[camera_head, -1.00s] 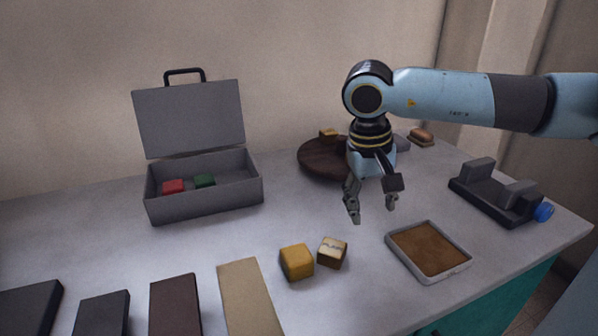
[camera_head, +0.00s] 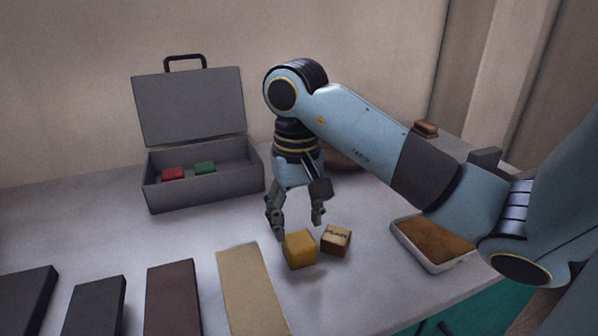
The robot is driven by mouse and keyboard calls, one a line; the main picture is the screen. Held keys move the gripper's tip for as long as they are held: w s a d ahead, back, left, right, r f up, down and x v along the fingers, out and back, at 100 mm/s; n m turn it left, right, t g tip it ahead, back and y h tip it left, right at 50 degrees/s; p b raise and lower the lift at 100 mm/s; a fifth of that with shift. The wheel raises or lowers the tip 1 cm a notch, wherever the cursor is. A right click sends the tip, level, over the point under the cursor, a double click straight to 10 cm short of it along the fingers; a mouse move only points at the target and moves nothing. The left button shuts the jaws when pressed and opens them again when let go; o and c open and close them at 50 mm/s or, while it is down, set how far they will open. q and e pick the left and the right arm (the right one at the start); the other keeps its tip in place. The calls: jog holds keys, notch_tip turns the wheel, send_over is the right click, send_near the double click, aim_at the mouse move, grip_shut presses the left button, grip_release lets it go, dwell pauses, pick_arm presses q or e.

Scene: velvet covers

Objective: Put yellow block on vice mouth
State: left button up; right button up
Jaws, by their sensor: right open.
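The yellow block (camera_head: 300,249) lies on the table in the lower middle, beside a wooden block with dark lettering (camera_head: 336,239). My right gripper (camera_head: 298,228) is open and empty, its fingers pointing down just behind and above the yellow block. I cannot tell whether a finger touches it. The vice (camera_head: 485,157) is at the right, mostly hidden behind my right arm; only a dark grey upper part shows. My left gripper is not in view.
An open grey toolbox (camera_head: 205,193) with a red and a green block stands at the back left. A tray with a brown surface (camera_head: 432,268) lies right, partly under my arm. Several flat slabs, including a tan one (camera_head: 250,290), line the front left.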

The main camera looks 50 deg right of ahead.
aim_at(296, 233)
notch_tip(296, 233, down, 5)
jog(key=b, duration=0.4)
jog(key=shift+w+f, duration=0.15)
jog(key=c, duration=1)
